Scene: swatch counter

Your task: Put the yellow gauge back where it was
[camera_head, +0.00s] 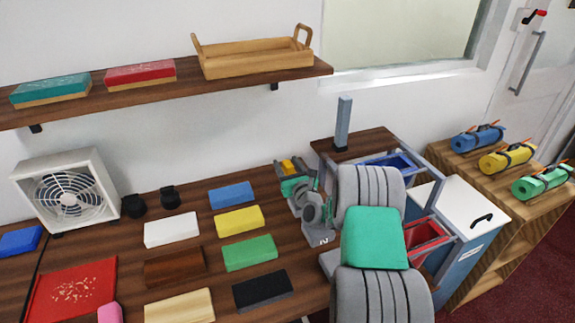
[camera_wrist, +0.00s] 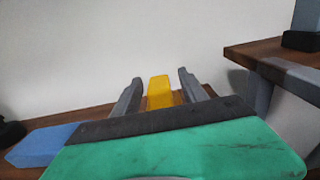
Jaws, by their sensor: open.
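The yellow gauge (camera_wrist: 160,90) stands between the two fingers of my gripper (camera_wrist: 160,76) in the wrist view, with a gap showing on each side. My gripper is open around it. In the head view the yellow gauge (camera_head: 290,166) shows as a small yellow patch at the far edge of the counter, between the fingers of my gripper (camera_head: 293,170). Its lower part is mostly hidden by my gripper. A yellow block (camera_head: 239,220) lies flat on the counter, left of my gripper.
The dark wood counter (camera_head: 120,255) holds a blue block (camera_head: 232,195), white block (camera_head: 171,230), green block (camera_head: 249,252) and others. A fan (camera_head: 68,192) stands at left. A grey post (camera_head: 343,122) stands on a raised shelf (camera_head: 355,142) right of my gripper.

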